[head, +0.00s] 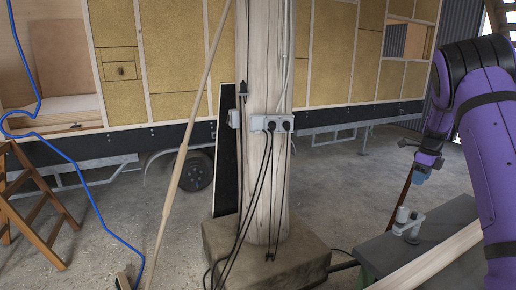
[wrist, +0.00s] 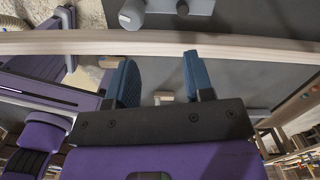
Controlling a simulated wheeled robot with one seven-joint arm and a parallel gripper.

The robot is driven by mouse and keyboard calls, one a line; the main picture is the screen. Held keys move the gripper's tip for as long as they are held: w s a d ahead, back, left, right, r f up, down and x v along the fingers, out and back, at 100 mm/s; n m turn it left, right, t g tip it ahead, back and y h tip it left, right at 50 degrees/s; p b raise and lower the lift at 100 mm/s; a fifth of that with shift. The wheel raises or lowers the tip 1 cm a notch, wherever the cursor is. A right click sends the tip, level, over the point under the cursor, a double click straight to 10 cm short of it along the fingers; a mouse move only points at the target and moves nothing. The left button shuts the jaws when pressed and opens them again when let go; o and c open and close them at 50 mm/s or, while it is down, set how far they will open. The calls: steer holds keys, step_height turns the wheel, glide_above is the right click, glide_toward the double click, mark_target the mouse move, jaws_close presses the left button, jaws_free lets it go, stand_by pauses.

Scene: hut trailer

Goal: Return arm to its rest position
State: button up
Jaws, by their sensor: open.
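My purple arm comes in from the right edge in the head view. My gripper (head: 422,172) hangs from it above the grey bench at the right. In the wrist view my gripper (wrist: 158,75) shows two blue fingers spread apart with nothing held between them. A pale wooden beam (wrist: 90,42) crosses that view just beyond the fingertips. I cannot tell how far below the fingers the beam lies.
A grey bench (head: 378,248) carries a grey clamp-like fitting (head: 408,222) below my gripper. A wooden post (head: 264,190) with sockets and black cables stands mid-view on a concrete block (head: 222,245). A wooden ladder (head: 38,205) and blue hose (head: 75,165) are left.

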steer(key=s+a+r+n+t+y, duration=0.1)
steer(key=s+a+r+n+t, duration=0.1)
steer(key=s+a+r+n, duration=1.45)
steer(key=s+a+r+n+t, duration=0.1)
steer(key=s+a+n, duration=0.3)
steer(key=s, duration=0.5)
steer(key=s+a+n+h, duration=0.1)
steer(key=s+a+n, duration=0.3)
steer(key=s, duration=0.4)
steer(key=s+a+r+n+t, duration=0.1)
steer(key=s+a+n, duration=0.3)
steer(key=s, duration=0.5)
steer(key=shift+s+r+t, duration=0.3)
steer(key=shift+s+r, duration=0.05)
